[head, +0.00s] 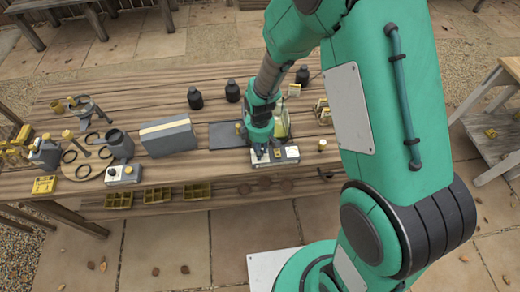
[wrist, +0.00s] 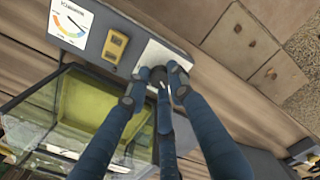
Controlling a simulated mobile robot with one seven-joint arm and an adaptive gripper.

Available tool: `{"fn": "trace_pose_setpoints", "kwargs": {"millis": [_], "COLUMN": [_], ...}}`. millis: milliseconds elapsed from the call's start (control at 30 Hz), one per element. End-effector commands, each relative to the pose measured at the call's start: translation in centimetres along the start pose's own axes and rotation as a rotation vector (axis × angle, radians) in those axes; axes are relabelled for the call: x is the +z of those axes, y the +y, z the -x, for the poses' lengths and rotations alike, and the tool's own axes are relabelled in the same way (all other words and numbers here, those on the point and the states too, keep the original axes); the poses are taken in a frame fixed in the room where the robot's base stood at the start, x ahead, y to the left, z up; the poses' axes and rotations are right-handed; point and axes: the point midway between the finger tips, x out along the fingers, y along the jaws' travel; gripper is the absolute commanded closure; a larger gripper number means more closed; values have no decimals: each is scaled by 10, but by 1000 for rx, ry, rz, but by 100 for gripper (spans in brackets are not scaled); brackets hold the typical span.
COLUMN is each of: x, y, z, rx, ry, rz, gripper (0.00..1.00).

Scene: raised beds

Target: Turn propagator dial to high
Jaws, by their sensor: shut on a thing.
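The propagator's control box (head: 291,154) sits at the front edge of the wooden bench, under my gripper (head: 262,153). The clear-walled propagator (wrist: 40,110) with a yellow-green tray (wrist: 97,106) lies beside the panel.
A similar small box with knobs (head: 123,173) stands farther left on the bench. A side table (head: 495,130) is at right.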

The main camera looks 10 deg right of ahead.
Motion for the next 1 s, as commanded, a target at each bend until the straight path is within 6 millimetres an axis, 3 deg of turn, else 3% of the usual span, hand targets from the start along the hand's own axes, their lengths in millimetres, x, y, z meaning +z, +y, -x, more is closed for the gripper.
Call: {"fn": "trace_pose_setpoints", "kwargs": {"millis": [1000], "x": [0], "y": [0], "z": [1], "rx": [0], "ry": [-1], "rz": [-944], "gripper": [100]}}
